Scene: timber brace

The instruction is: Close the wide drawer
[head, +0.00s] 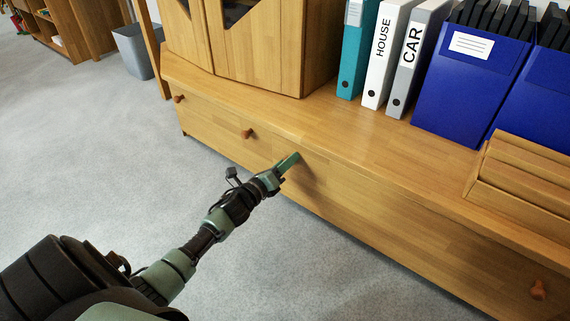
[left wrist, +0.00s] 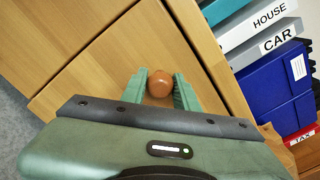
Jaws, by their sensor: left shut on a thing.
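The wide drawer (head: 400,225) is the long wooden front at the right of the low cabinet. Its right knob (head: 538,290) is free. My left gripper (head: 288,163) is at the drawer's left end, shut on the left knob, which it hides in the head view. In the left wrist view the round brown knob (left wrist: 159,84) sits between the two green fingers, against the drawer front (left wrist: 105,62). The front looks flush or nearly flush with the cabinet; a small gap is hard to tell. My right gripper is not in view.
A narrower drawer with two knobs (head: 247,133) is to the left. The cabinet top (head: 340,125) carries a cupboard (head: 255,60), binders (head: 385,55), blue file boxes (head: 465,85) and a wooden box (head: 525,175). The grey floor (head: 110,175) in front is clear.

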